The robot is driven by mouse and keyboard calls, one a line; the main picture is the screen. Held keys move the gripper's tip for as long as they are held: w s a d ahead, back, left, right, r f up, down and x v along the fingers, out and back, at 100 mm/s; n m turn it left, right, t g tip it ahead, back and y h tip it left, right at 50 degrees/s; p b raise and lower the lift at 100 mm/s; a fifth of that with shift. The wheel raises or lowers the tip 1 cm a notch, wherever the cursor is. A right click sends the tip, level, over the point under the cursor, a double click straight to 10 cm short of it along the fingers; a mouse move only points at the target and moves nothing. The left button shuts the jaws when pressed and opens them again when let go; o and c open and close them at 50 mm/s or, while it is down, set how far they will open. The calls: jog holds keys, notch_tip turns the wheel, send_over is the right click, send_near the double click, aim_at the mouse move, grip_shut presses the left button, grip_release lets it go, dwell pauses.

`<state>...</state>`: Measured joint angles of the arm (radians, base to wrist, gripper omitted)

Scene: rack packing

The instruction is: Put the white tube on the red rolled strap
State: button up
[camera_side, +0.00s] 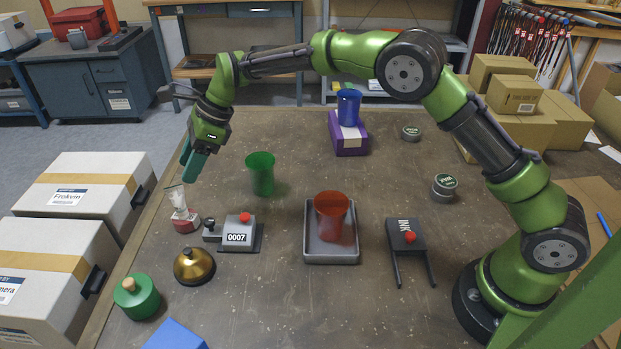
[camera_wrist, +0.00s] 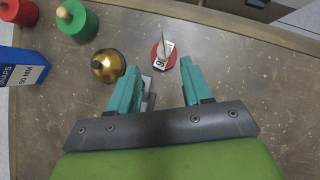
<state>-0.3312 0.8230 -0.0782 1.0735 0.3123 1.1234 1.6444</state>
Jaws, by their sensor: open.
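The white tube (camera_side: 175,196) stands on the red rolled strap (camera_side: 187,221) near the table's left edge in the side view, leaning a little left in the picture. In the wrist view the tube (camera_wrist: 163,42) is seen from above, over the round red strap (camera_wrist: 158,61), which has a pale label. My gripper (camera_side: 190,168) is above the tube, pointing down, with its fingers apart. In the wrist view the open teal fingers (camera_wrist: 159,66) have nothing between their tips; tube and strap lie just beyond them.
Close by are a counter reading 0007 (camera_side: 238,234), a brass bell (camera_side: 194,266) and a green cup (camera_side: 261,174). A green knobbed weight (camera_side: 137,299) and a blue box (camera_side: 175,337) are in front. A grey tray (camera_side: 331,258) holds a red cup (camera_side: 331,213). Cartons line the left.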

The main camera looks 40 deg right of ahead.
jog(key=s+d+r+n+t+h, duration=0.25)
jog(key=s+d+r+n, duration=0.55)
jog(key=s+d+r, duration=0.55)
jog(key=s+d+f+n+t+h, duration=0.1)
jog(key=s+d+n, duration=0.3)
jog(key=s, duration=0.5)
jog(key=s+d+f+n+t, duration=0.1)
jog(key=s+d+n, duration=0.4)
jog(key=s, duration=0.5)
jog(key=shift+s+f+n+h, duration=0.3)
jog(key=shift+f+n+h, duration=0.05)
jog(key=shift+n, duration=0.35)
